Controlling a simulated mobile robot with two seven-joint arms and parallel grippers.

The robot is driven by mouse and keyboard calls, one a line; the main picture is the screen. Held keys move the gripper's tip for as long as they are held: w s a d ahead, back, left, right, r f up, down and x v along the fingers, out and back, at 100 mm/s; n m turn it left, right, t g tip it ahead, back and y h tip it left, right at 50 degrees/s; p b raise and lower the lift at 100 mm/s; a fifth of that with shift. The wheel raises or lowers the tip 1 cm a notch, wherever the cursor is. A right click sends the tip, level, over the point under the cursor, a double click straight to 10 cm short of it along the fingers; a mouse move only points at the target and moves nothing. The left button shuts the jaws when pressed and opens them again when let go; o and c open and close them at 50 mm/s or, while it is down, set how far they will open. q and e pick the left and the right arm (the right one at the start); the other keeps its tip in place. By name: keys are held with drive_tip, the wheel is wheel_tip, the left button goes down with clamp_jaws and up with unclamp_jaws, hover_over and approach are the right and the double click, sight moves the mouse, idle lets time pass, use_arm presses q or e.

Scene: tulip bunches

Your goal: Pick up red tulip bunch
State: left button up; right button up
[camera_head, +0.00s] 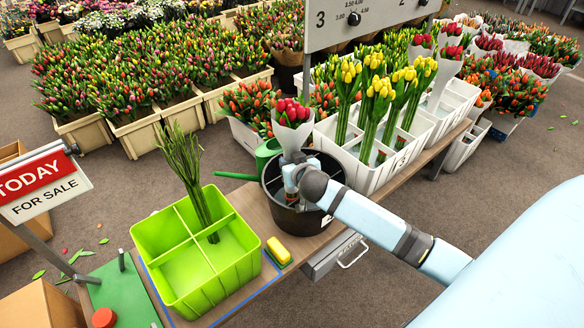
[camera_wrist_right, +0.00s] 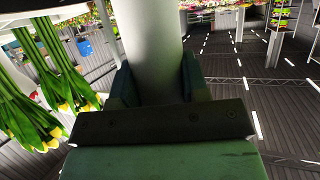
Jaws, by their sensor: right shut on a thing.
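The red tulip bunch (camera_head: 292,112), in a pale paper wrap, stands roughly upright at the black bucket (camera_head: 290,222) in the head view. My right gripper (camera_head: 294,172) is shut on its lower part, at the bucket's mouth. The lower end of the bunch is hidden by the gripper and bucket, so I cannot tell whether it is clear of the bucket. In the right wrist view the pale wrap (camera_wrist_right: 150,38) of the bunch sits between the dark fingers (camera_wrist_right: 156,84). My left gripper is not in view.
A green divided crate (camera_head: 190,262) with loose stems stands left of the bucket, with a yellow sponge (camera_head: 277,249) between them. A white crate (camera_head: 400,160) of yellow tulip bunches stands close on the right. A green watering can (camera_head: 266,152) is behind. A price sign (camera_head: 345,20) stands behind.

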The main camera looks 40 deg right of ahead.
sight(292, 113)
wheel_tip(292, 113, up, 17)
drive_tip(key=p, duration=0.4)
drive_tip(key=shift+f, duration=0.1)
